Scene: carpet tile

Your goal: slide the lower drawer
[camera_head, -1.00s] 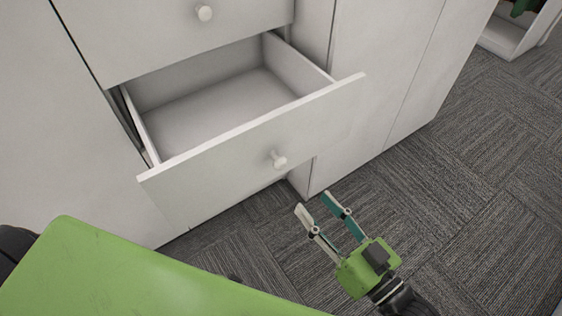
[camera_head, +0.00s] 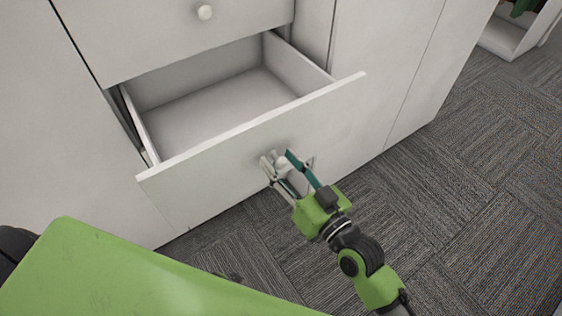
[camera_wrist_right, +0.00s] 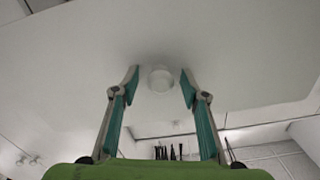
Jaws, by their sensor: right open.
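The lower drawer (camera_head: 215,165) is a white drawer pulled out from the cabinet, open and empty inside. Its round white knob (camera_head: 281,161) is on the middle of the front panel, partly hidden by my gripper in the head view. My right gripper (camera_head: 277,158) is open, with its fingertips on either side of the knob. In the right wrist view the knob (camera_wrist_right: 160,79) sits between the two open fingertips (camera_wrist_right: 159,80), with a gap on each side. My left gripper is not in view.
The closed upper drawer with its knob (camera_head: 205,12) is above. White cabinet doors (camera_head: 385,70) stand on the right. Grey carpet (camera_head: 450,200) is open floor to the right. A white shelf unit (camera_head: 505,35) stands at the top right.

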